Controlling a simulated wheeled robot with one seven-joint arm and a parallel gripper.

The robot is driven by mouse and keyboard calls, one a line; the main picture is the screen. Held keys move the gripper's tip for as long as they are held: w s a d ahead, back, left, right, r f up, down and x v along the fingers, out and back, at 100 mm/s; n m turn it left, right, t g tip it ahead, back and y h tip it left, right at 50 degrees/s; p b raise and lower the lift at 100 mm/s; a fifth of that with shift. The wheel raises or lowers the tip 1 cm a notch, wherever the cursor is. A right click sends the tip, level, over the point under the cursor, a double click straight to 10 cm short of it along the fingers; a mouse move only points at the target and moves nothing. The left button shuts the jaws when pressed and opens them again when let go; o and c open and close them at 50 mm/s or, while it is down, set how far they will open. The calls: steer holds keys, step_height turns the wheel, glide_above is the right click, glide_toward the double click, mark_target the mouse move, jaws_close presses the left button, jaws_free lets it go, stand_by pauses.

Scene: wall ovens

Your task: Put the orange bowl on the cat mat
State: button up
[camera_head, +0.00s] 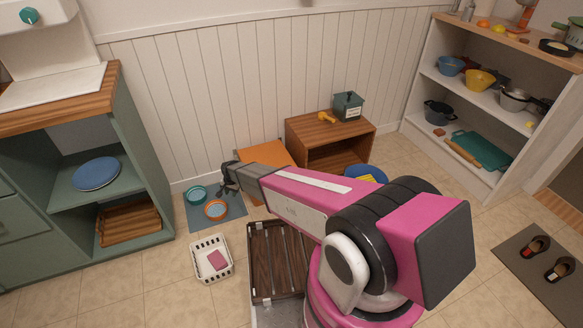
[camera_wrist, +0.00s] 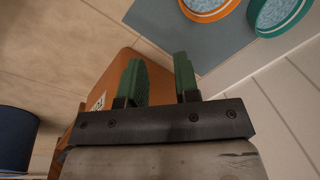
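The orange bowl (camera_head: 216,209) sits on the blue-grey cat mat (camera_head: 233,212) on the floor by the wall, beside a teal bowl (camera_head: 196,194). In the wrist view the orange bowl (camera_wrist: 222,12) is cut off by the top edge; the mat (camera_wrist: 168,35) and teal bowl (camera_wrist: 298,22) also show there. My gripper (camera_head: 228,186) is at the mat's right side in the head view, apart from the bowls. In the wrist view the green fingertips of my gripper (camera_wrist: 158,75) are spread with nothing between them.
An orange box-like thing (camera_head: 264,154) lies behind my gripper, near a low wooden cabinet (camera_head: 304,136). A white basket (camera_head: 198,268) with a pink item stands in front of the mat. A green cabinet (camera_head: 143,165) is at the left, open shelves (camera_head: 411,124) at the right.

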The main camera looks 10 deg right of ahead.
steer(key=s+d+r+n, duration=0.1)
steer(key=s+d+r, duration=0.6)
steer(key=d+r, duration=0.4)
steer(key=s+d+r+n+h, duration=0.1)
steer(key=s+d+r+n, duration=0.1)
steer(key=s+d+r, duration=0.5)
steer(key=s+d+r+n, duration=0.1)
steer(key=s+d+r, duration=0.6)
steer(key=d+r, duration=0.8)
step_height(320, 180, up, 2)
steer(key=shift+s+d+r+n+g, duration=0.2)
steer(key=shift+s+n+g, duration=0.1)
steer(key=shift+s+g, duration=0.1)
